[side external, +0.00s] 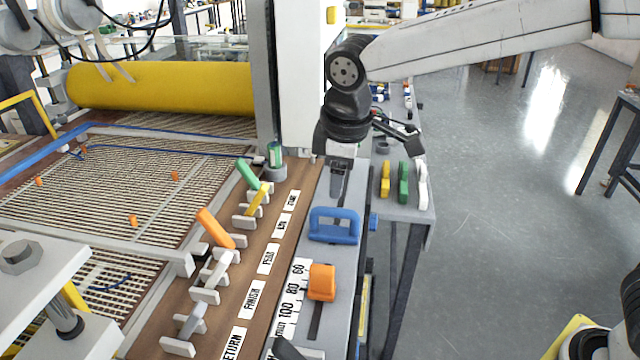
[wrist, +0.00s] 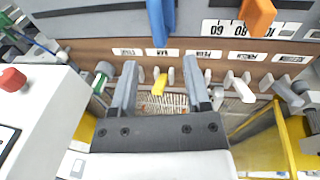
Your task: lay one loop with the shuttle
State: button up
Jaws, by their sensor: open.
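My gripper (side external: 362,145) is open and hangs above the grey rail beside the lever panel. In the wrist view my gripper (wrist: 160,66) has its fingers apart with nothing held; a yellow lever (wrist: 159,84) shows in the gap, below and apart from them. I cannot tell for sure which thing is the shuttle; a blue handle (side external: 334,226) stands on the rail, also in the wrist view (wrist: 161,22). A blue cord (side external: 190,147) runs over the mesh bed (side external: 80,200), which carries several orange pegs (side external: 134,221).
A row of levers, including a green one (side external: 248,173) and an orange one (side external: 215,228), stands along the brown panel (side external: 225,300). An orange slider (side external: 321,282) sits by a number scale. A yellow roller (side external: 160,86) lies behind the mesh. Open floor is to the right.

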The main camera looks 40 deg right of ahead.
aim_at(333, 209)
jog(key=shift+w+a+r+g+h, duration=0.1)
jog(key=shift+w+a+g+h, duration=0.3)
jog(key=shift+h, duration=0.1)
jog(key=shift+d, duration=0.1)
jog(key=shift+w+d+f, duration=0.2)
jog(key=shift+f, duration=1.1)
jog(key=shift+w+d+f, duration=0.15)
jog(key=shift+f, duration=1.1)
jog(key=shift+w+d+f, duration=0.2)
jog(key=shift+f, duration=1.1)
grip_shut()
